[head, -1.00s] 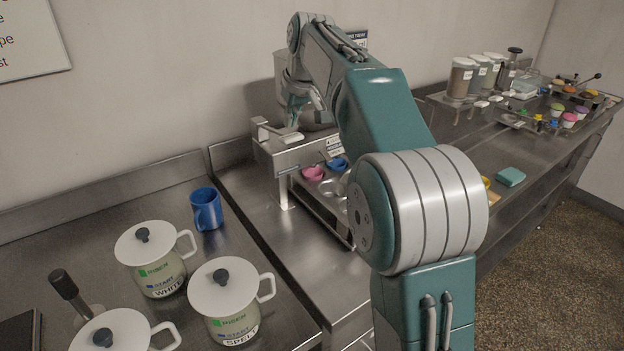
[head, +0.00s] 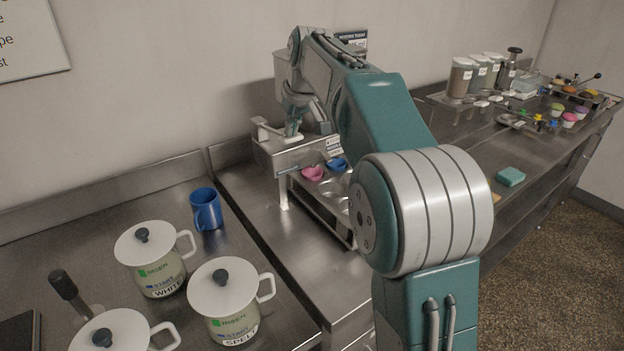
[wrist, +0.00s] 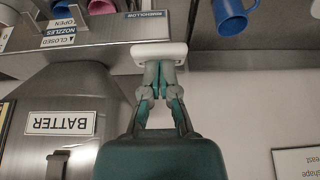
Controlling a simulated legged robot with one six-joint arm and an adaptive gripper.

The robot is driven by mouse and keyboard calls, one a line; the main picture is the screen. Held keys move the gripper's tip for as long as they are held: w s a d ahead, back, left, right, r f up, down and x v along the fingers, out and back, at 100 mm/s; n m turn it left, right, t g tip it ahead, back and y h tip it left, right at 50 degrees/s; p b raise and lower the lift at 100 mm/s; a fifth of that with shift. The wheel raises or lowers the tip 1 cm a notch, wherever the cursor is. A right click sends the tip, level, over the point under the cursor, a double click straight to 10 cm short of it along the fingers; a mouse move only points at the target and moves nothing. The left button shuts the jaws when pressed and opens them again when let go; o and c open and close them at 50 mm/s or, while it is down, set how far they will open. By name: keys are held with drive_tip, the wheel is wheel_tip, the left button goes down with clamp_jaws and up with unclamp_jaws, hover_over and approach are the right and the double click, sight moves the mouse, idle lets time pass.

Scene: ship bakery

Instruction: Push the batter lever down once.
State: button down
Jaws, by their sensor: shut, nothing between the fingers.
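The batter hopper (wrist: 90,90) is a grey metal cone with a BATTER label, upside down in the wrist view. In the head view it is mostly hidden behind my arm. The lever's white paddle (wrist: 158,53) lies right at the tips of my gripper (wrist: 158,68) in the wrist view. My gripper is shut and empty, pointing down over the paddle in the head view (head: 294,131). The fingertips look to be at or on the paddle; I cannot tell whether they press it. The paddle's edge (head: 291,139) shows just under them.
The metal dispenser stand (head: 280,154) has a pink cup (head: 313,174) and a blue cup (head: 337,164) below it. A blue mug (head: 206,211) and several lidded white pots (head: 230,290) stand at the left.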

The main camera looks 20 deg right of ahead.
wheel_tip(320, 180, down, 6)
drive_tip(key=shift+f, duration=0.25)
idle(1.4)
drive_tip(key=shift+r, duration=4.3)
drive_tip(key=shift+r, duration=3)
drive_tip(key=shift+s, duration=0.1)
